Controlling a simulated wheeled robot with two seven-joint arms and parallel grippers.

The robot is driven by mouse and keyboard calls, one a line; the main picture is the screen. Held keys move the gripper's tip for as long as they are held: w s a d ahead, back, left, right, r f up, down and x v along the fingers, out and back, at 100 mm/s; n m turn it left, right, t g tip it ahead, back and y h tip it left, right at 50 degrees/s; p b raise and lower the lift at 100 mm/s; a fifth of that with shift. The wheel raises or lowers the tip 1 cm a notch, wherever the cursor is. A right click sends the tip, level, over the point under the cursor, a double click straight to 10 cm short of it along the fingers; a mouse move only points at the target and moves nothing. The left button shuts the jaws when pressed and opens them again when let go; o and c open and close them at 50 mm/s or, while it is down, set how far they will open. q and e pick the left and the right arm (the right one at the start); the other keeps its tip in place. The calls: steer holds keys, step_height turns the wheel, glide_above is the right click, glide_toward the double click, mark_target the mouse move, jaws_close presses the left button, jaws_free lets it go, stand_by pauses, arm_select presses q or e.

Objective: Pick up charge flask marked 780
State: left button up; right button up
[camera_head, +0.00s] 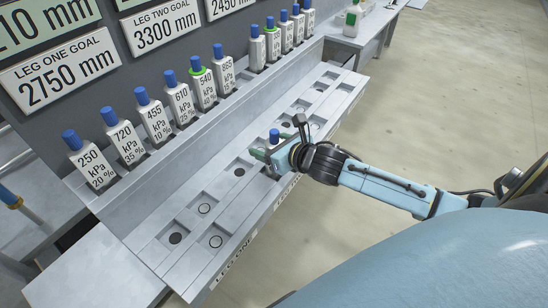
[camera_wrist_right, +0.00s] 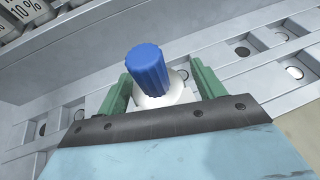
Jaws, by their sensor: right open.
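A white flask with a blue cap (camera_head: 274,136) stands in the lower bench's row of recesses, at my right gripper. Its label is hidden, so I cannot read whether it is marked 780. In the right wrist view its ribbed blue cap (camera_wrist_right: 148,68) and white shoulder show between the fingers. My right gripper (camera_head: 267,154) is open, with one green finger on each side of the flask; in the right wrist view the fingers (camera_wrist_right: 163,88) look spread, with contact unclear. My left gripper is not in view.
On the upper shelf (camera_head: 150,172) stand several blue-capped flasks; the readable ones include 250 (camera_head: 91,166), 720 (camera_head: 124,140) and 540 with a green collar (camera_head: 204,88). The lower bench (camera_head: 185,262) has empty recesses with round marks. Goal signs (camera_head: 62,75) hang behind.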

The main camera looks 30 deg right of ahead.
steer(key=shift+w, duration=0.1)
steer(key=c, duration=1.5)
